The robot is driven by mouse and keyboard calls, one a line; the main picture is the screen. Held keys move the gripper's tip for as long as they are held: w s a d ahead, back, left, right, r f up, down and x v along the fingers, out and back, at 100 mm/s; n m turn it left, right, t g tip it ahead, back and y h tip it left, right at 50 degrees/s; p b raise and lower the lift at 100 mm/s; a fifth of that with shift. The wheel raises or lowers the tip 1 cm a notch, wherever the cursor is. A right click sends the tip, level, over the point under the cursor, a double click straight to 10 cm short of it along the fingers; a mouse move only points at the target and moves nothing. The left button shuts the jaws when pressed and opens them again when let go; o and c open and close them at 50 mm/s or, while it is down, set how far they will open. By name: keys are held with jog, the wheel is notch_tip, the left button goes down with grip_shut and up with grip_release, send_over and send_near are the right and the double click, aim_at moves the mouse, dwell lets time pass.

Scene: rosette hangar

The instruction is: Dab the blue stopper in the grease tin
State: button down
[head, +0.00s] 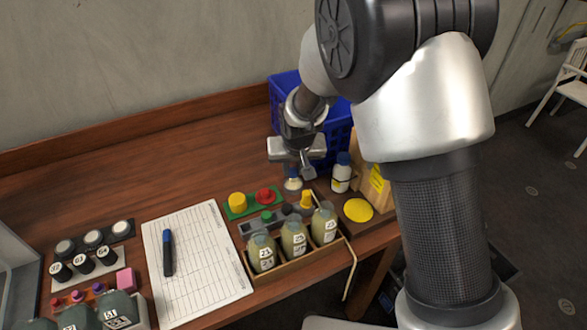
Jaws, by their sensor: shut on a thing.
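My gripper (293,168) points down over the back right of the wooden bench. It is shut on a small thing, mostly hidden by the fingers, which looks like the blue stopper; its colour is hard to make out. A small round pale container (293,184), seemingly the grease tin, is directly beneath the fingertips. I cannot tell whether the held piece touches it.
A wooden rack (288,275) holds three labelled jars in front. Behind it are a grey stopper tray (250,228) and a green board with yellow and red knobs (265,196). A white bottle (341,177), yellow disc (358,210) and blue crate (284,90) are close by.

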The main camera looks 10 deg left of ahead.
jog(key=shift+r+p, duration=1.6)
jog(key=shift+r, duration=1.3)
